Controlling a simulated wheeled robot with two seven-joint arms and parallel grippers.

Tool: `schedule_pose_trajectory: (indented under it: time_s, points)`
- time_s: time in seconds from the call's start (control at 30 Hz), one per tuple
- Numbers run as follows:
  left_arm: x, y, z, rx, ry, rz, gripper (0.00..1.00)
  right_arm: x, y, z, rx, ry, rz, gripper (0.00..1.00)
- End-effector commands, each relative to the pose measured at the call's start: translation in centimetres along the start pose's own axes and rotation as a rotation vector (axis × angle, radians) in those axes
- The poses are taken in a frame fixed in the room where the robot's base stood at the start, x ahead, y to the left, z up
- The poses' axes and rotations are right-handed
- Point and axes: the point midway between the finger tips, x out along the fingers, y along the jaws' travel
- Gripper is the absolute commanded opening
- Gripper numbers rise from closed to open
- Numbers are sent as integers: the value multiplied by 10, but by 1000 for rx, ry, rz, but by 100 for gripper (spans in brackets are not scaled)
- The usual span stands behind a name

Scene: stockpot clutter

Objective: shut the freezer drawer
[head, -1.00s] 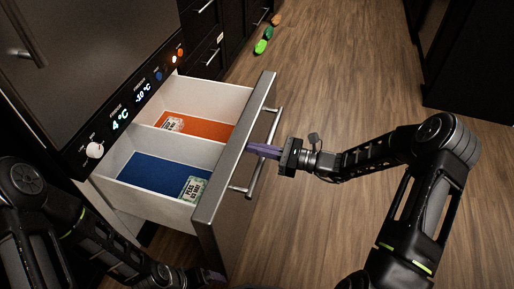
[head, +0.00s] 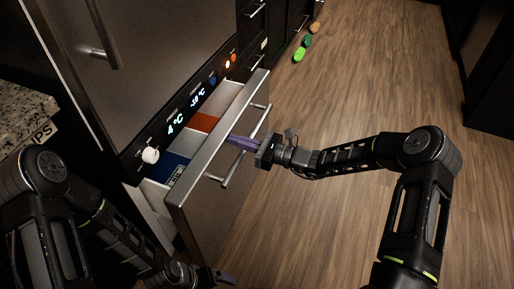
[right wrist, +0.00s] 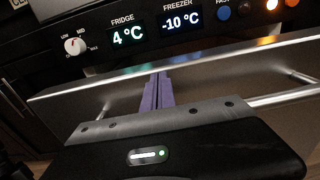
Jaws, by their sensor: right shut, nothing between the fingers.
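The freezer drawer (head: 222,160) has a steel front with a bar handle (head: 248,150). It stands partly open, with a short stretch of its inside showing: an orange floor section (head: 204,122) and a blue one (head: 172,166) with a label on it. My right gripper (head: 236,140) is shut and empty, its purple fingers at the drawer front, inside the handle's span. In the right wrist view the shut fingers (right wrist: 157,92) point at the drawer front under the display panel. My left gripper (head: 226,278) is low at the bottom edge; its jaws are unclear.
The fridge panel above the drawer has a white knob (head: 150,155) and lit displays. A granite counter (head: 22,112) is at the left. Several green and orange items (head: 303,50) lie on the floor by the dark cabinets. The wooden floor at the right is clear.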

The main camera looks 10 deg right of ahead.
Motion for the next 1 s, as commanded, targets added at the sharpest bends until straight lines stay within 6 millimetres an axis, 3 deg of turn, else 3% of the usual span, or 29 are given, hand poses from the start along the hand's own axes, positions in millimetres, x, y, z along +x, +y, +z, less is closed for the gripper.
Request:
schedule_pose_trajectory:
  time_s: [0.2, 0.5, 0.7, 1.0]
  points:
    - [16, -6, 0, -1, 0, 0, 94, 62, 2, -3, -2, -3, 4, 0]
    - [30, -16, -6, -9, 14, -7, 94, 122, 1, -2, -2, -2, 3, 0]
    - [33, -19, -8, -11, 18, -9, 94, 138, 0, 0, -2, -1, 1, 0]
    - [33, -19, -8, -11, 18, -9, 94, 143, -1, 2, -2, -2, -2, 0]
